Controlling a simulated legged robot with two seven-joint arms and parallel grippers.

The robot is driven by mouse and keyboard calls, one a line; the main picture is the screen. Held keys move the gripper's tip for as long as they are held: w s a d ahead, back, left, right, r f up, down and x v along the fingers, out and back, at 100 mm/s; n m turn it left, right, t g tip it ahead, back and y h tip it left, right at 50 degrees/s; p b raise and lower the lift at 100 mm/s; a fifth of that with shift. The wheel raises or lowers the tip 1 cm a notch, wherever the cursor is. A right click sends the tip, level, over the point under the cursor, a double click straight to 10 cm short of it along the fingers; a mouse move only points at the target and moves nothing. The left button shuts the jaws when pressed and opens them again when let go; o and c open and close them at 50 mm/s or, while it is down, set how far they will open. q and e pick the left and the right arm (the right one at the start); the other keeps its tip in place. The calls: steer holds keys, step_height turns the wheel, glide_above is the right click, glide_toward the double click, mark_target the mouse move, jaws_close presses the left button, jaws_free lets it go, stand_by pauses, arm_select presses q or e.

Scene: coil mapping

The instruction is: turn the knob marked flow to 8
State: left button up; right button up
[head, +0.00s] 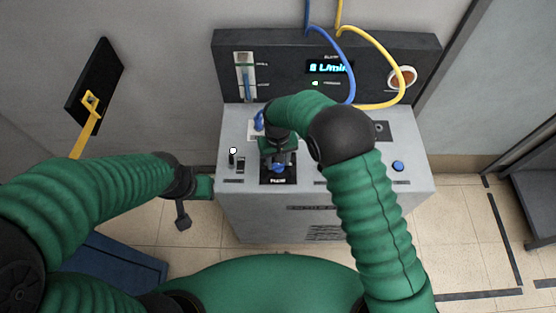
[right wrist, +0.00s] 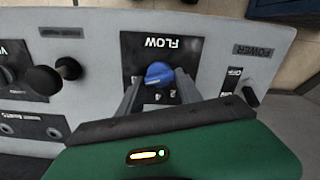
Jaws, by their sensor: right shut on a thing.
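The flow knob (head: 278,168) is blue and sits on a black plate on the top of the grey console (head: 226,205). In the right wrist view the knob (right wrist: 158,74) shows beside the upside-down word FLOW. My right gripper (right wrist: 158,88) has one finger on each side of it and is shut on it. In the head view my right gripper (head: 278,158) is over the knob, partly hiding it. The lit display (head: 330,68) on the back panel appears to read 8 L/min. My left gripper (head: 190,205) is at the console's left side; its jaws are unclear.
A power switch (right wrist: 250,95) lies beside the flow plate, and black knobs (right wrist: 44,80) stand on its other side. A blue button (head: 398,166) is at the console's right. Blue (head: 336,48) and yellow (head: 400,70) hoses hang over the back panel.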

steer(key=o, duration=1.1)
steer(key=shift+w+r, duration=0.2)
steer(key=shift+w, duration=0.1)
steer(key=shift+o, duration=1.4)
steer(key=shift+a+f, duration=0.1)
steer(key=shift+f, duration=0.05)
steer(key=shift+s, duration=0.1)
step_height(320, 180, up, 17)
steer(key=b, duration=0.1)
steer(key=shift+f, duration=0.15)
